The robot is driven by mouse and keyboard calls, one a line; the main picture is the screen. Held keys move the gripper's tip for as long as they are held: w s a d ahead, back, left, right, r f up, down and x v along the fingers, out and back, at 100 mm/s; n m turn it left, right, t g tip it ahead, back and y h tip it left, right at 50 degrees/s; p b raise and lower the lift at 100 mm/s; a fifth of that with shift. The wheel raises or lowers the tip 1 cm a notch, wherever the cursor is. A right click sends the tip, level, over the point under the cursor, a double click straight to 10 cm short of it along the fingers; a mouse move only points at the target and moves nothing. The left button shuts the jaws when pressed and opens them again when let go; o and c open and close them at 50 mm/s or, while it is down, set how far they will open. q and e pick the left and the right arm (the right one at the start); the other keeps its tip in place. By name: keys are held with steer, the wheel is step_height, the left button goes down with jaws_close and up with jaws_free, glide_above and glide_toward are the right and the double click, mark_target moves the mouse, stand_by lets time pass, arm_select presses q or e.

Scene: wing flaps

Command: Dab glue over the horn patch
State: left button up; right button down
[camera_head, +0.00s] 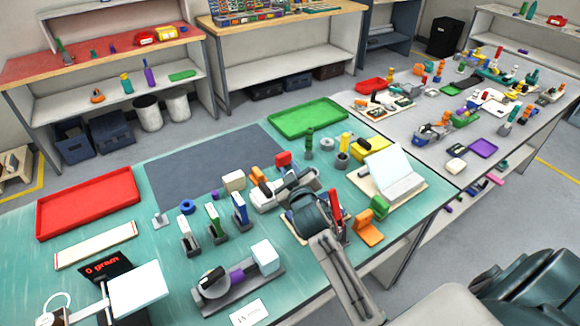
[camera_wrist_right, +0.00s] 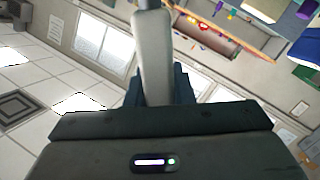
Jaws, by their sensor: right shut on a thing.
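My right gripper (camera_head: 312,208) is over the front right of the green table. In the right wrist view its dark jaws (camera_wrist_right: 155,90) are shut on a pale grey, rod-like thing (camera_wrist_right: 152,55); its far end is out of that view. In the head view the gripper largely hides what it holds. A pale panel (camera_head: 388,165) leans over a white block on a wooden board (camera_head: 412,198), to the right of the gripper and apart from it. I cannot make out the horn patch or tell whether glue is on it. My left gripper is not in view.
A grey-white fixture (camera_head: 270,200) stands close left of the gripper. An orange bracket (camera_head: 367,232) and a green one (camera_head: 380,206) stand right of it. Several upright holders, a red tray (camera_head: 88,203) and a green tray (camera_head: 307,116) are on the table. The dark mat (camera_head: 215,160) is mostly clear.

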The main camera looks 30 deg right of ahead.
step_height(320, 180, down, 4)
steer(key=b, duration=0.3)
steer(key=shift+s+f, duration=0.1)
steer(key=shift+f, duration=0.05)
stand_by(0.4)
steer(key=shift+f, duration=0.55)
stand_by(3.6)
steer(key=shift+d, duration=0.1)
